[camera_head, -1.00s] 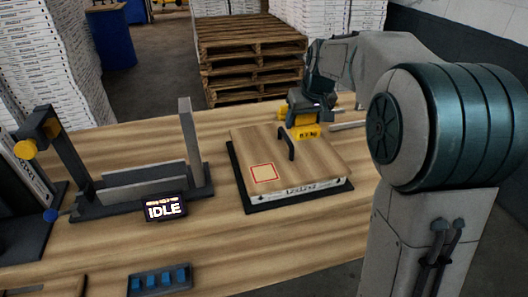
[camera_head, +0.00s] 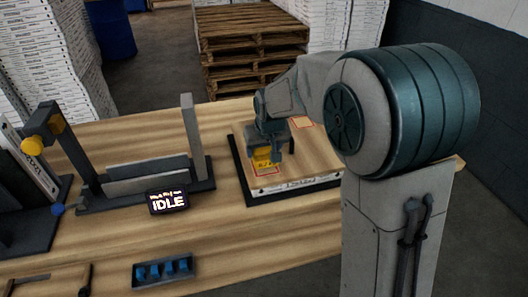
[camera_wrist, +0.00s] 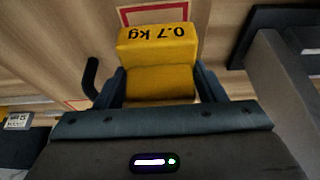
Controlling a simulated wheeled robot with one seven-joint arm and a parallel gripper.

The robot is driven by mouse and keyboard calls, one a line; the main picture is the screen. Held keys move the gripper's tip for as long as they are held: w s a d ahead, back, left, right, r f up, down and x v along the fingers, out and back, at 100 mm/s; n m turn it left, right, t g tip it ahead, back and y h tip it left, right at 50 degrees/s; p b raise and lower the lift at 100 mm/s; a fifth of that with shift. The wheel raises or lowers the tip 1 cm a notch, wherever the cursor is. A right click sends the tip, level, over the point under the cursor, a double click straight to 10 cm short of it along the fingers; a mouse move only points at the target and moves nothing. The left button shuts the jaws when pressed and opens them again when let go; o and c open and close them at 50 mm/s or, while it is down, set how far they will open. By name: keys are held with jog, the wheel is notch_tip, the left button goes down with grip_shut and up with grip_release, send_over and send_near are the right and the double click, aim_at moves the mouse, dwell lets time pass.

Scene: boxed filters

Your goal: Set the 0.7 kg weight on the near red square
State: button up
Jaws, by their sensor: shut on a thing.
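My gripper (camera_head: 266,150) is shut on the yellow 0.7 kg weight (camera_head: 263,158) over the near part of the wooden board (camera_head: 312,160). In the wrist view the weight (camera_wrist: 158,72) sits between the fingers, with its label upside down. The near red square (camera_head: 266,172) is partly hidden behind the weight. In the wrist view part of this square (camera_wrist: 152,13) shows just beyond the weight. I cannot tell whether the weight touches the board. A far red square (camera_head: 303,122) lies toward the board's back edge.
The board's black handle (camera_wrist: 92,78) stands close beside my gripper in the wrist view. The board lies on a flat white box (camera_head: 300,185). A dark fixture with upright plates (camera_head: 150,178) and an IDLE display (camera_head: 168,201) stand left.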

jog(key=shift+f, duration=0.95)
jog(key=shift+w+f, duration=0.1)
jog(key=o, duration=1.5)
jog(key=shift+f, duration=0.1)
jog(key=shift+r, duration=0.35)
jog(key=b+v, duration=0.2)
jog(key=v, duration=1)
jog(key=s+d+f+m, duration=0.1)
jog(key=s+d+f, duration=0.1)
jog(key=s+d, duration=0.2)
jog(key=s+d+f+m, duration=0.1)
jog(key=s+d, duration=0.4)
jog(key=s, duration=0.5)
jog(key=s+d+f+m+g+h, duration=0.1)
jog(key=s+d+f, duration=0.1)
jog(key=s+d, duration=0.3)
jog(key=shift+s+d+f+p, duration=0.1)
jog(key=shift+s+f+p, duration=0.05)
jog(key=shift+s, duration=0.65)
jog(key=shift+s+d+f+p, duration=0.15)
jog(key=shift+s, duration=0.65)
